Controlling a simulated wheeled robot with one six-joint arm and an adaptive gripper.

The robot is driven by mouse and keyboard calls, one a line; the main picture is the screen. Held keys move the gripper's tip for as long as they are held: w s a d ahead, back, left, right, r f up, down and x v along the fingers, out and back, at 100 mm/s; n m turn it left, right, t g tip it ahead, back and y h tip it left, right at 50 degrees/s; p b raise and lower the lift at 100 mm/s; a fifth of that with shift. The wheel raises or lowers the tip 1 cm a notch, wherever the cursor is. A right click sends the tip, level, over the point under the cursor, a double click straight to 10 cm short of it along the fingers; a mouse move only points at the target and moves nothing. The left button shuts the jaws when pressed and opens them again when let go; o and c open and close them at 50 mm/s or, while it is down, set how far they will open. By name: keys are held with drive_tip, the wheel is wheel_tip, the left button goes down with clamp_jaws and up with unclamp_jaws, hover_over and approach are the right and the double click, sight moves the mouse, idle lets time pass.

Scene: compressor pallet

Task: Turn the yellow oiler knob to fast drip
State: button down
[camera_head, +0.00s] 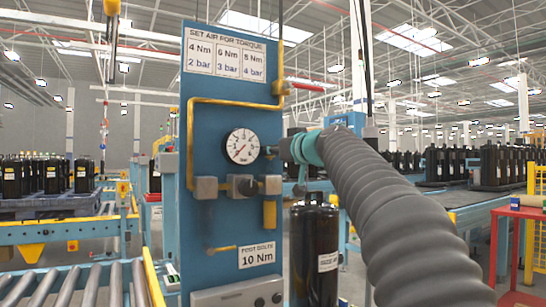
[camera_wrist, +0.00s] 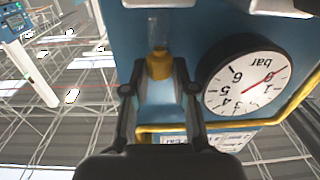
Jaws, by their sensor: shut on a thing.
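The yellow oiler knob (camera_wrist: 160,66) shows between my fingertips in the wrist view, which sees the panel upside down. A clear glass-like part (camera_wrist: 157,30) adjoins it on the picture's upper side. My gripper (camera_wrist: 159,88) is shut on the knob, one finger on each side. In the head view my gripper (camera_head: 272,150) reaches in from the right, just right of the pressure gauge (camera_head: 242,146). The knob is hidden there behind my gripper and arm. The gauge also shows close to the right finger in the wrist view (camera_wrist: 240,98). No drip marking is readable.
The blue panel (camera_head: 222,108) carries a yellow pipe (camera_head: 190,130), grey valve blocks (camera_head: 241,186) and torque labels (camera_head: 225,55). A black cylinder (camera_head: 313,255) stands right of the panel. A roller conveyor (camera_head: 80,285) lies at lower left, and a red table (camera_head: 520,212) at right.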

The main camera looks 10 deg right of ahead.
drive_tip(key=n+y, duration=0.1)
drive_tip(key=n+g+y+b, duration=0.1)
drive_tip(key=shift+w+d+f+y, duration=0.15)
drive_tip(key=shift+d+y, duration=0.15)
drive_tip(key=shift+y, duration=0.1)
drive_tip(key=shift+r+n+g+y+p, duration=0.2)
drive_tip(key=shift+n+g+y+p, duration=0.25)
drive_tip(key=shift+n+g+y, duration=0.65)
drive_tip(key=shift+d+n+g+y+p, duration=0.1)
drive_tip(key=shift+n+g+y+p, duration=0.3)
drive_tip(key=shift+y, duration=0.4)
drive_tip(key=shift+f, duration=0.1)
drive_tip(key=c, duration=1.2)
unclamp_jaws()
drive_tip(key=v, duration=1.2)
drive_tip(key=shift+w, duration=0.15)
